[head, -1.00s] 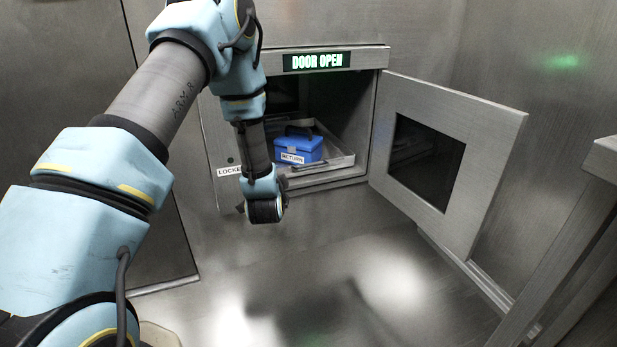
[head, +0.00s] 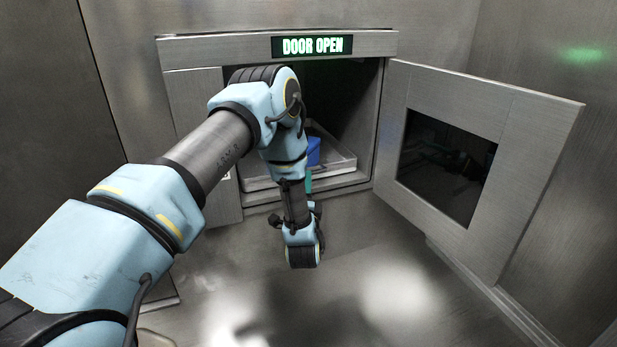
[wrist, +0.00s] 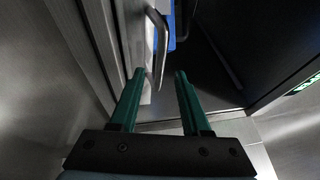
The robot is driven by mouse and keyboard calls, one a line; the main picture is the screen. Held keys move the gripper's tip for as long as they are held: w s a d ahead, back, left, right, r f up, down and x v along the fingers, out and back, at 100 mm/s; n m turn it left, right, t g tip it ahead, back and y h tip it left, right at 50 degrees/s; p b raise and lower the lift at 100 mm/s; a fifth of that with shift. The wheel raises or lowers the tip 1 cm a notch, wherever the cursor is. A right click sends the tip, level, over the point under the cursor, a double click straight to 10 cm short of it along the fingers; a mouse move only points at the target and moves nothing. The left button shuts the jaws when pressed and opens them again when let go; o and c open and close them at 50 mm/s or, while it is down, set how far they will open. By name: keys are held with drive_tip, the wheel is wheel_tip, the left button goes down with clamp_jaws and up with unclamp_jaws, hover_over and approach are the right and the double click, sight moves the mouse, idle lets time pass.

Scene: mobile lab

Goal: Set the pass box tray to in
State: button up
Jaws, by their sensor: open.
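The pass box tray (head: 345,164) is a shallow metal tray on the floor of the open pass box, near its front opening. My arm hides much of it. A blue box (head: 313,153) stands in the tray, mostly hidden by my arm; a bit of blue also shows in the wrist view (wrist: 171,30). My gripper (wrist: 160,72) is open, with two green fingers and nothing held between them. In the wrist view a curved metal handle (wrist: 161,35) on a metal front lies just ahead of the fingertips, about between them. I cannot tell whether they touch it.
The pass box door (head: 530,150) stands swung open to the right, with a dark window. A lit sign (head: 312,46) above the opening reads DOOR OPEN. The pass box frame (head: 205,150) borders the opening on the left. The metal surface below the opening is clear.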

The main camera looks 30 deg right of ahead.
drive_tip(key=b+x, duration=0.1)
drive_tip(key=x, duration=0.4)
clamp_jaws()
idle(0.3)
idle(1.0)
